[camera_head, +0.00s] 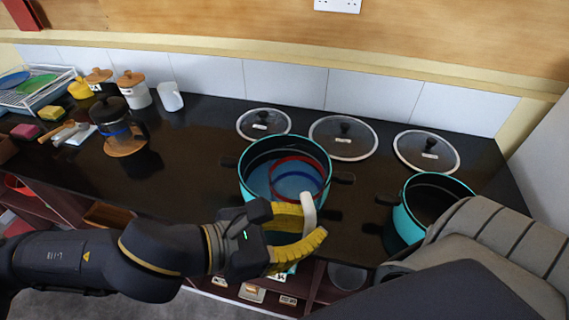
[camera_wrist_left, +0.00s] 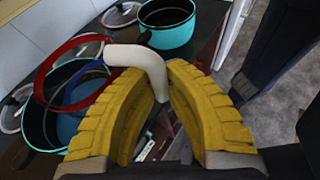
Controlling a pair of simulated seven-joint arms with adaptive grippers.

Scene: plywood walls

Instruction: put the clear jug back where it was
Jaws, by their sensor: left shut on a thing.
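The clear jug (camera_head: 297,178) has a see-through body, a red rim, blue lower down and a white handle (camera_head: 309,212). It shows over the large teal pot (camera_head: 243,187); how far it sits inside the pot I cannot tell. My left gripper (camera_head: 308,228) has its yellow fingers shut on the white handle. In the left wrist view the handle (camera_wrist_left: 140,60) passes between the fingertips (camera_wrist_left: 145,78), and the red rim (camera_wrist_left: 45,72) lies over the teal pot (camera_wrist_left: 28,128). My right gripper is not in view.
A smaller teal pot (camera_head: 405,222) stands at right. Three glass lids (camera_head: 343,138) lie behind the pots. A coffee press (camera_head: 116,128) on a wooden coaster, a white mug (camera_head: 170,97), lidded canisters (camera_head: 133,90) and a dish rack (camera_head: 35,90) stand at left. The dark counter (camera_head: 195,150) between is clear.

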